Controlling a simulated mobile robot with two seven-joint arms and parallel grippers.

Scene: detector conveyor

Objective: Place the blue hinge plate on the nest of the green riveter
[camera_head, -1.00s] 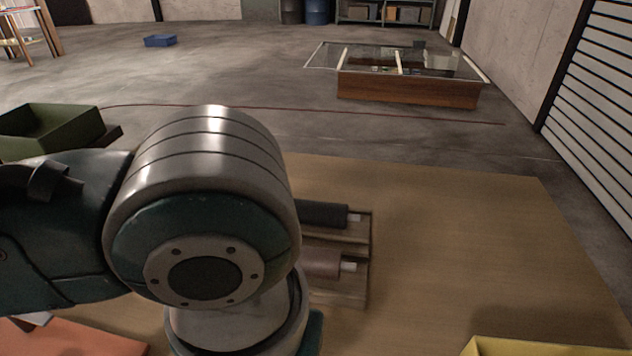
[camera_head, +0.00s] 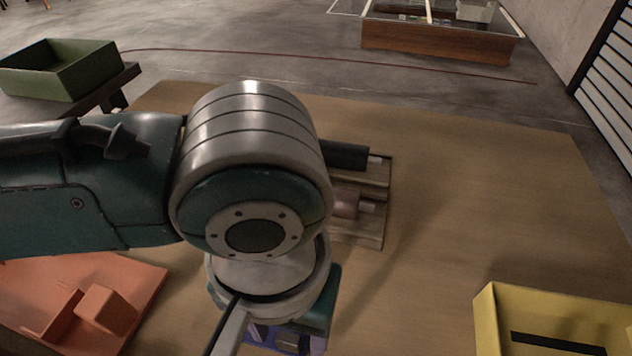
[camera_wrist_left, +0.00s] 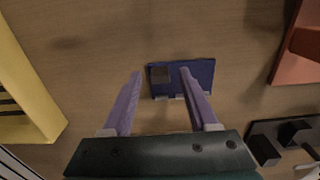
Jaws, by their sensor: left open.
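The blue hinge plate (camera_wrist_left: 206,76) lies on the wooden table in the left wrist view, with a grey square patch at its left end. My left gripper (camera_wrist_left: 161,72) has two purple fingers spread apart with nothing held. Its right finger overlaps the plate in this view, and its left finger is over bare table left of it. I cannot tell the height above the plate. In the head view my arm hides most of the left gripper (camera_head: 284,341). I cannot make out a green riveter or its nest. My right gripper is not in view.
A yellow tray (camera_head: 487,318) stands at the right and an orange fixture (camera_head: 140,275) at the left. A wooden rack (camera_head: 374,227) with dark rollers is partly behind my arm. A green bin (camera_head: 75,78) stands beyond the table. The table's right half is mostly clear.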

